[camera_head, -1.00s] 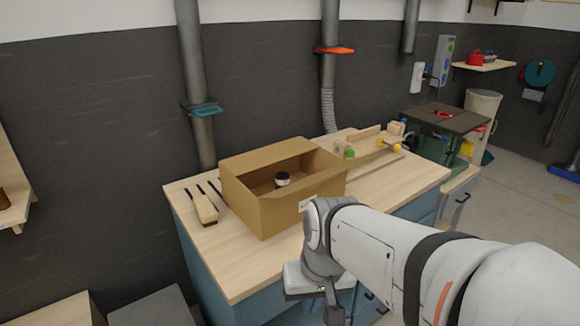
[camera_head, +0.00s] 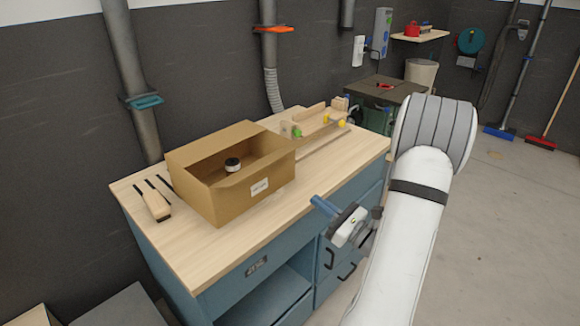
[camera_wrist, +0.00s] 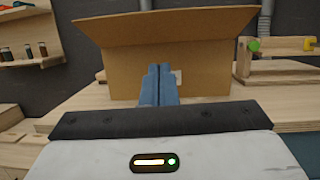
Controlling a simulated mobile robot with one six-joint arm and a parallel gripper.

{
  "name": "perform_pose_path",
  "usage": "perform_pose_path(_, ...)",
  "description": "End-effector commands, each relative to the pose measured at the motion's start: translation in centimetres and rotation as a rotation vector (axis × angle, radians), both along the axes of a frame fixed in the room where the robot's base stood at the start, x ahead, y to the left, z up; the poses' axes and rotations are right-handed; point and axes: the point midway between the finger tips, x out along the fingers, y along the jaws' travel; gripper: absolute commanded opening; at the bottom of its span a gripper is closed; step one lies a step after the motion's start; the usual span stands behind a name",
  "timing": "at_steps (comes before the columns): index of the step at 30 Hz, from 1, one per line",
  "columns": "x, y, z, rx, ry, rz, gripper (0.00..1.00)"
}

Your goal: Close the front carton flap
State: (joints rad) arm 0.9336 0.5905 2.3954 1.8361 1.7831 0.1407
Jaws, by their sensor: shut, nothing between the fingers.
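The cardboard carton (camera_head: 240,200) stands open-topped on the wooden workbench, with a white label on its front. Its front flap (camera_wrist: 165,28) is open and leans outward toward me along the top edge in the wrist view; in the head view this flap (camera_head: 255,172) is hard to tell from the front wall. A small round dark-and-white item (camera_head: 232,164) sits inside the carton. My gripper (camera_head: 317,200) is at the bench's front edge, right of the carton in the head view. In the wrist view its blue fingers (camera_wrist: 160,75) are together, empty, pointing at the carton's front below the flap.
The workbench (camera_head: 215,245) has bare wood before the carton. Drawers with handles are below. Open floor lies to the right.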

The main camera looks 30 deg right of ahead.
Motion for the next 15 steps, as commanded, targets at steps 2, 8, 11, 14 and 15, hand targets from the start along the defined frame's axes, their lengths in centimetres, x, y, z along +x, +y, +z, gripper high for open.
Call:
perform_pose_path(2,0.1,-0.8,-0.1,0.016,-0.004,-0.031,0.0)
perform_pose_path(8,2.3,0.1,0.7,0.018,-0.007,-0.031,0.0)
perform_pose_path(11,4.2,0.9,1.3,0.018,-0.007,-0.028,0.0)
perform_pose_path(14,6.3,1.7,1.9,0.016,-0.006,-0.029,0.0)
perform_pose_path(15,7.0,2.0,2.1,0.018,-0.007,-0.028,0.0)
